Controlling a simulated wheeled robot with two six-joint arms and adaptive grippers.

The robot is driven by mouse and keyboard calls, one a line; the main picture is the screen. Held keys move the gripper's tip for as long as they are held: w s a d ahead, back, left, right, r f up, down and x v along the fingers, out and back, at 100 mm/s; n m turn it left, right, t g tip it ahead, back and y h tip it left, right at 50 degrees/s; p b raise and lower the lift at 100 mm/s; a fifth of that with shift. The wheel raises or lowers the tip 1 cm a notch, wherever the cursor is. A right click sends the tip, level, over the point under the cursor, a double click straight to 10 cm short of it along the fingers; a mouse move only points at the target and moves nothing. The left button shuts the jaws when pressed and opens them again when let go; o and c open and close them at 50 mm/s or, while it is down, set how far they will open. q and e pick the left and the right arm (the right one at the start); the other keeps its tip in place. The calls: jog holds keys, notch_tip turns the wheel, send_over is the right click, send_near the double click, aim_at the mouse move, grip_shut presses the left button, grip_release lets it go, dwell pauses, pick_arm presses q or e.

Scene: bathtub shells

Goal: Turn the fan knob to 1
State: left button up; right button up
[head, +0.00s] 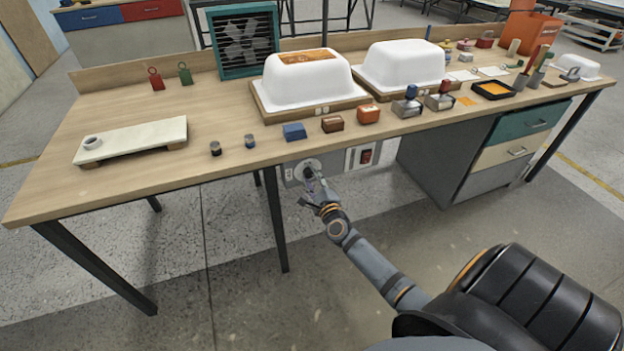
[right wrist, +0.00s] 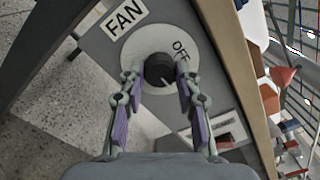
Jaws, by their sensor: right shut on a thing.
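The fan knob is a black round knob (right wrist: 159,68) on a pale round dial plate (right wrist: 207,60), with a "FAN" label (right wrist: 124,18) and the word "OFF" (right wrist: 181,51) beside it. My right gripper (right wrist: 157,98) has its fingers on either side of the knob and is shut on it. In the head view my right gripper (head: 312,186) reaches the dial on the grey panel (head: 289,173) under the table's front edge. Where the knob points is hard to read, and any number 1 is not visible. My left gripper is not in view.
A red switch (head: 366,156) sits right of the dial on the panel. The wooden table (head: 130,105) carries a teal box fan (head: 240,42), white tub moulds (head: 306,82) and small blocks. A drawer cabinet (head: 440,166) stands to the right. Floor in front is clear.

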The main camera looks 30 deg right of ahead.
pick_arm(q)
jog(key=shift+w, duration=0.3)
pick_arm(e)
jog(key=shift+f, duration=0.1)
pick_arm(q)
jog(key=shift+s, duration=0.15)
pick_arm(e)
jog(key=o, duration=1.2)
jog(key=shift+c, duration=0.2)
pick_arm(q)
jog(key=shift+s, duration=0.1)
pick_arm(e)
jog(key=shift+s, duration=0.1)
jog(key=v, duration=1.2)
jog(key=shift+f, duration=0.1)
